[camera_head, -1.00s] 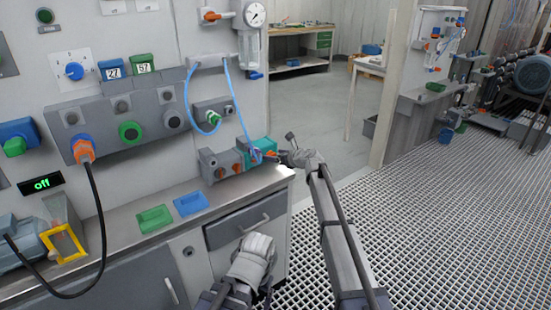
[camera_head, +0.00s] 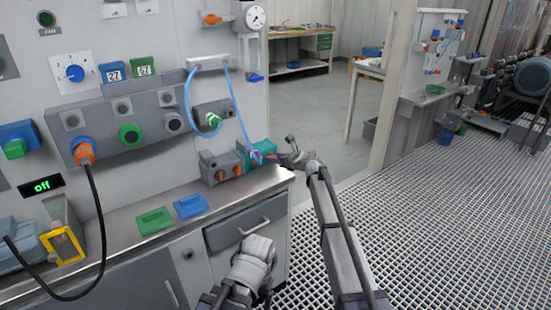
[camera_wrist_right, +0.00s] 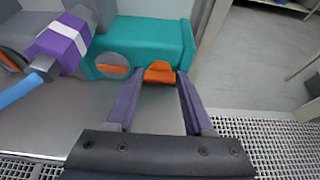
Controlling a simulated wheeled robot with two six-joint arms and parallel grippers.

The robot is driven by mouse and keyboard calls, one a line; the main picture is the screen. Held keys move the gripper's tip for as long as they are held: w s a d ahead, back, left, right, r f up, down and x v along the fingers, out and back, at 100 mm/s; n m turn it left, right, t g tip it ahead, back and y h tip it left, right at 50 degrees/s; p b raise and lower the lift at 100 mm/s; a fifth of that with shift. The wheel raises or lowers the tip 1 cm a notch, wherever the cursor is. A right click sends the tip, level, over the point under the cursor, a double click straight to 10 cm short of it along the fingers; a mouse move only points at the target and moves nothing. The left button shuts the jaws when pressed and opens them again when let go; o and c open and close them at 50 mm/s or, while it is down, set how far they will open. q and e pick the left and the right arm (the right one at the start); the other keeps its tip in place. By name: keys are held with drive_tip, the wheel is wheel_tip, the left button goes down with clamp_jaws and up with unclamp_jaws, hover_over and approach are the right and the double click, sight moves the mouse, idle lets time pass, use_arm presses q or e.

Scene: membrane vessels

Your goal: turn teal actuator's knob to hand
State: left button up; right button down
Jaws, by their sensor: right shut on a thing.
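The teal actuator (camera_head: 263,146) sits at the right end of a row of grey fittings just above the counter's right end. In the right wrist view its teal body (camera_wrist_right: 150,38) fills the upper middle. Its orange knob (camera_wrist_right: 160,71) faces me, between the purple fingers of my right gripper (camera_wrist_right: 161,79). The right gripper (camera_head: 273,158) is shut on this knob, and its wrist partly covers the actuator in the head view. A round grey disc with an orange part (camera_wrist_right: 112,66) shows left of the knob.
A purple connector (camera_wrist_right: 62,42) with a blue tube stands close left of the gripper. Grey fittings with orange handles (camera_head: 222,166) are left of the actuator. Grated floor (camera_head: 440,230) is open at right.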

drive_tip(key=shift+s, duration=0.1)
drive_tip(key=shift+s+a+f+n+t+h+b, duration=0.15)
drive_tip(key=shift+n+t+h+b, duration=0.15)
drive_tip(key=shift+n, duration=0.3)
drive_tip(key=shift+s+a+f+n+t+h+b, duration=0.1)
drive_tip(key=shift+a+n+t+h, duration=0.1)
drive_tip(key=shift+n+h, duration=0.3)
drive_tip(key=n, duration=0.1)
drive_tip(key=n+t+h+b, duration=0.1)
drive_tip(key=shift+s+a+f+n+b, duration=0.1)
drive_tip(key=shift+a+f+n+b, duration=0.05)
drive_tip(key=shift+n+b, duration=0.2)
drive_tip(key=n+t+b, duration=0.1)
drive_tip(key=n, duration=0.1)
drive_tip(key=n+t+h+b, duration=0.1)
drive_tip(key=n+b, duration=0.1)
drive_tip(key=shift+s+a+f+b, duration=0.1)
drive_tip(key=shift+a+f+b, duration=0.05)
drive_tip(key=shift+f+b, duration=0.2)
drive_tip(key=shift+n+t+b, duration=0.7)
drive_tip(key=shift+n+b, duration=0.3)
drive_tip(key=shift+n, duration=0.55)
drive_tip(key=shift+c, duration=1.4)
unclamp_jaws()
drive_tip(key=shift+r, duration=0.1)
